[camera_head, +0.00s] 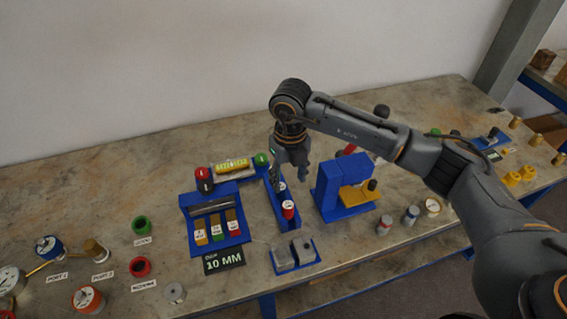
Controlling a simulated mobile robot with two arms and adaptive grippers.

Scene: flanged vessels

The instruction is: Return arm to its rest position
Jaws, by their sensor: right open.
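My right arm reaches in from the lower right of the head view, over the workbench (350,112). My right gripper (277,187) hangs from its wrist and points down. It is open, just above or beside a narrow blue holder (270,202) with small capped pieces in it. I see nothing held between the fingers, though they are small and partly dark here. A red-topped piece (288,209) stands at the near end of the holder. My left gripper is not in this view.
A blue rack (187,212) with coloured blocks stands left of the gripper. A blue stand with a yellow plate (330,185) is right of it, under my forearm. A small tray (309,262) is in front. Gauges and rings lie at left. Bare bench lies at the back.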

